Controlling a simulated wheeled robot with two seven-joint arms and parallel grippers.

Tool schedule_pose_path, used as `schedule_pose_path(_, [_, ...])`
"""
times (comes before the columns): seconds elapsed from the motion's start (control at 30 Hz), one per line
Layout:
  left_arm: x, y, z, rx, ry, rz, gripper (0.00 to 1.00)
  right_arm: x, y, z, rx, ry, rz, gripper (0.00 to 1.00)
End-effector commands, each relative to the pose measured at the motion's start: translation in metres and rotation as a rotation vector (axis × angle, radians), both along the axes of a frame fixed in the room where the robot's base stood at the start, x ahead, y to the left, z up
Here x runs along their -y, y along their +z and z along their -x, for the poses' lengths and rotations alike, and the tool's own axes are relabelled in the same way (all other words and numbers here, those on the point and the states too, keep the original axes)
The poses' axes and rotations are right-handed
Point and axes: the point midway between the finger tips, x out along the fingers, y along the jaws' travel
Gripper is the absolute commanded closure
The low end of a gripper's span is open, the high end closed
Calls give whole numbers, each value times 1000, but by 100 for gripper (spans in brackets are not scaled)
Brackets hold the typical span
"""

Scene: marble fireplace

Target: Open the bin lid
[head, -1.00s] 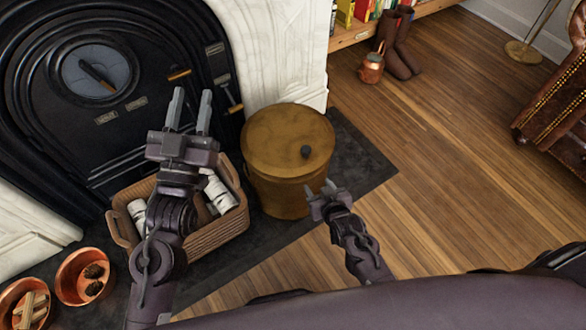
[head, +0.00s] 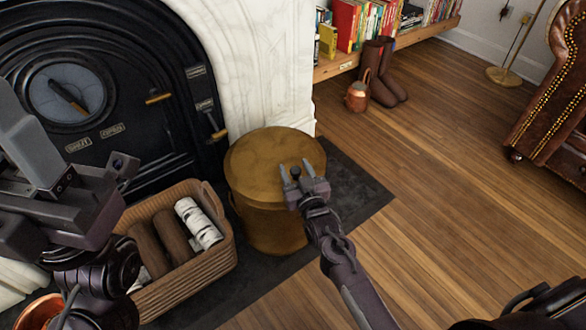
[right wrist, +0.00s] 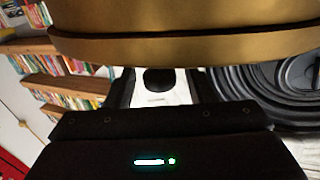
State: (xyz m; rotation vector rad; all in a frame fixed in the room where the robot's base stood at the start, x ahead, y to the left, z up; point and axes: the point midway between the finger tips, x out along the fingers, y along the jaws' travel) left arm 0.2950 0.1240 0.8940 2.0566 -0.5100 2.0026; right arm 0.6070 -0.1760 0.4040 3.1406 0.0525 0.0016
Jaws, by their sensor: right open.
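The brass bin (head: 272,228) stands on the dark hearth slab with its round lid (head: 262,150) seated on top. A small dark knob (head: 295,173) is on the lid's near right part. My right gripper (head: 296,169) is open at the lid, with one finger on each side of the knob. In the right wrist view the knob (right wrist: 158,80) shows between the fingers, below the brass lid (right wrist: 185,45); I cannot tell whether they touch it. My left gripper (head: 40,160) is large at the left edge, partly cut off, away from the bin.
A wicker basket (head: 228,252) with logs stands just left of the bin. The black fireplace (head: 110,110) and its white marble surround (head: 255,70) are behind. A copper pot (head: 358,97) and brown boots (head: 378,75) stand at the back.

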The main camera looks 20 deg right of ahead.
Motion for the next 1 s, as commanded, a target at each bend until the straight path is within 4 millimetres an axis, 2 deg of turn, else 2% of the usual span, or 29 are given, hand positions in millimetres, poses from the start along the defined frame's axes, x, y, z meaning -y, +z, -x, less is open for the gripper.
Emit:
schedule_pose_path(0.1, [2, 2, 1, 23, 0, -2, 64, -1, -2, -14, 1, 0, 0, 51])
schedule_pose_path(0.2, [2, 4, 2, 30, 0, -3, 64, -1, -1, -21, 1, 0, -1, 51])
schedule_pose_path(0.5, [3, 6, 2, 31, 0, -4, 64, -1, 0, -22, -2, 0, -1, 52])
schedule_pose_path(0.87, [3, 6, 2, 32, 0, -4, 64, -1, 0, -22, -1, 0, -1, 99])
schedule_pose_path(1.0, [3, 6, 2, 32, 0, -4, 64, -1, 0, -22, -1, 0, -1, 100])
